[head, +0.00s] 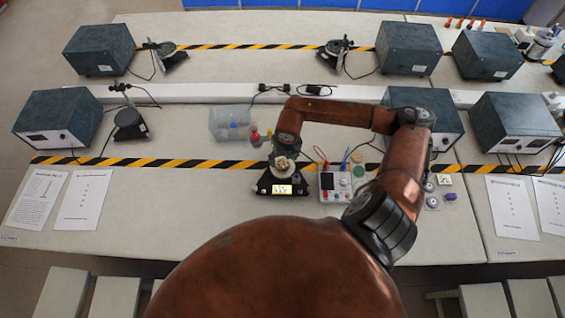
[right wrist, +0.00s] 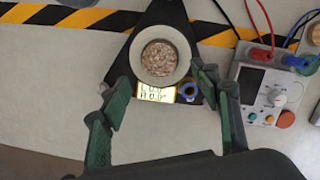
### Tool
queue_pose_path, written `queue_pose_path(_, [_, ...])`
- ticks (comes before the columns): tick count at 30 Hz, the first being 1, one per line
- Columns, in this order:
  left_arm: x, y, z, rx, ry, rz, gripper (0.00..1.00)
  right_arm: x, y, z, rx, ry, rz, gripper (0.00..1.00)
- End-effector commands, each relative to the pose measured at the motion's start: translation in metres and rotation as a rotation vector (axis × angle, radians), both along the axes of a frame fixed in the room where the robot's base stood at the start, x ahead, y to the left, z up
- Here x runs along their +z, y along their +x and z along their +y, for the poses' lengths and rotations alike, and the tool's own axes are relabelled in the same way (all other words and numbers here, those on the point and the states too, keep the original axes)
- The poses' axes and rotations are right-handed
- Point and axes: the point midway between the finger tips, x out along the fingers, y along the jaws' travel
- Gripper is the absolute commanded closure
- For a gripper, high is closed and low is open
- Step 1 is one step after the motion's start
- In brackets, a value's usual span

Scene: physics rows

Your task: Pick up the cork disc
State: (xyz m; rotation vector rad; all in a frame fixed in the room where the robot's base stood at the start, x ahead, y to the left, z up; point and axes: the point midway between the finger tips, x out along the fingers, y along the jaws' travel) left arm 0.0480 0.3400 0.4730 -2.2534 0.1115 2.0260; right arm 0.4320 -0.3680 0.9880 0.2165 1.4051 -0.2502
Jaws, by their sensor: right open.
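The cork disc (right wrist: 159,58) is a round, speckled brown piece. In the right wrist view it lies in the round pale pan (right wrist: 137,60) of a black scale with a lit yellow display (right wrist: 155,93). My right gripper (right wrist: 162,84) is open, its two green fingers apart on the near left and near right of the pan, with nothing between them held. In the head view the right gripper (head: 284,164) is above the scale (head: 270,187) and largely hides the disc. My left gripper is not in view.
A meter box (head: 335,186) with red and blue leads stands close right of the scale. A blue ring (right wrist: 188,91) lies beside the display. A clear bin (head: 229,123) and red weights (head: 256,136) are behind left. Bench at left front is clear apart from papers (head: 84,198).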

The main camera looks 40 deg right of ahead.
Motion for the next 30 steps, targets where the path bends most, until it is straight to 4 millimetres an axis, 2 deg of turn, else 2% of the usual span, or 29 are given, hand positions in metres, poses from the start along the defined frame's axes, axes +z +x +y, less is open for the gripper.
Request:
queue_pose_path(3, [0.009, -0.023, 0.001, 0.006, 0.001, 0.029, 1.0, -0.014, 0.003, -0.002, -0.001, 0.002, 0.003, 0.43])
queue_pose_path(6, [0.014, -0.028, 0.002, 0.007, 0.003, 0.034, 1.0, -0.029, 0.006, -0.004, -0.002, 0.002, 0.002, 0.43])
queue_pose_path(11, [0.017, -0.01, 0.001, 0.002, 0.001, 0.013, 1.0, -0.044, 0.007, -0.006, -0.002, 0.0, 0.0, 0.43])
queue_pose_path(15, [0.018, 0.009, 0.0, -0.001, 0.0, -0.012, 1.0, -0.047, 0.007, -0.007, -0.002, 0.0, -0.001, 0.43])
queue_pose_path(18, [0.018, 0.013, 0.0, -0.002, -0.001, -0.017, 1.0, -0.046, 0.007, -0.007, -0.002, 0.0, -0.001, 0.43])
queue_pose_path(23, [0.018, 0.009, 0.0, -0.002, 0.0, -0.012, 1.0, -0.046, 0.007, -0.007, -0.003, 0.0, -0.001, 0.54])
queue_pose_path(30, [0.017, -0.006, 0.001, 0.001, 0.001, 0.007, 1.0, -0.046, 0.007, -0.007, -0.003, 0.0, -0.001, 0.7])
